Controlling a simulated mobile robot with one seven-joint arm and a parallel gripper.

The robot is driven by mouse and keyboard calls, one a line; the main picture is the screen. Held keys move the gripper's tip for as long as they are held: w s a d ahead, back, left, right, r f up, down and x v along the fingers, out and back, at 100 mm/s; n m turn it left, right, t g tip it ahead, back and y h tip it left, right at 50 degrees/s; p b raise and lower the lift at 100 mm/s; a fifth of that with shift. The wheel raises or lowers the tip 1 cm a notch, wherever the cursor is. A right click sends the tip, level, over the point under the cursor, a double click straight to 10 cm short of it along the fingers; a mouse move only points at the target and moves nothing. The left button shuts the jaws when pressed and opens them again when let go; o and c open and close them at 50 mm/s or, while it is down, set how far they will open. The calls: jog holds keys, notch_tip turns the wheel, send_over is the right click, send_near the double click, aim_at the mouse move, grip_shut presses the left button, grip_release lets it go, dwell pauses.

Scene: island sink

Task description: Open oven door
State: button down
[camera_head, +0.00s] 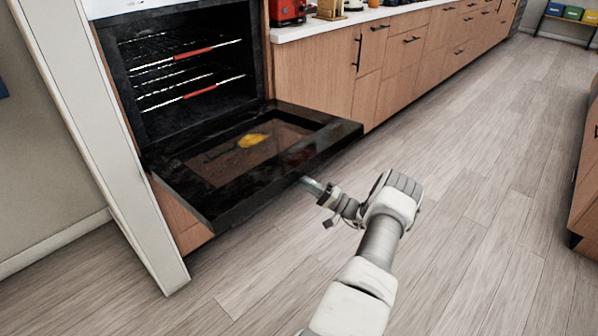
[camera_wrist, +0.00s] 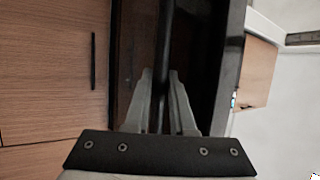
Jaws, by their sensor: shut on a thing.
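The oven (camera_head: 185,75) stands at the left in the head view, its cavity and racks exposed. The black oven door (camera_head: 335,140) is folded far down, close to level, with its glass facing up. My gripper (camera_head: 312,186) is at the door's outer edge in the head view. In the wrist view the fingers of my gripper (camera_wrist: 162,85) are on both sides of the dark door handle bar (camera_wrist: 166,40) and shut on it. The handle is mostly hidden under the door edge in the head view.
Wooden cabinets (camera_head: 400,60) with dark handles run to the right of the oven, under a pale counter holding a red appliance (camera_head: 287,12). A white panel (camera_head: 110,150) stands left of the oven. The wood floor (camera_head: 470,190) on the right is clear. Another cabinet (camera_head: 588,180) is at the right edge.

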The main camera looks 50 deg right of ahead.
jog(key=shift+f, duration=0.6)
jog(key=c, duration=0.8)
grip_release()
jog(key=shift+o, duration=0.2)
jog(key=v, duration=1.7)
jog(key=shift+f, duration=0.3)
jog(key=shift+s, duration=0.15)
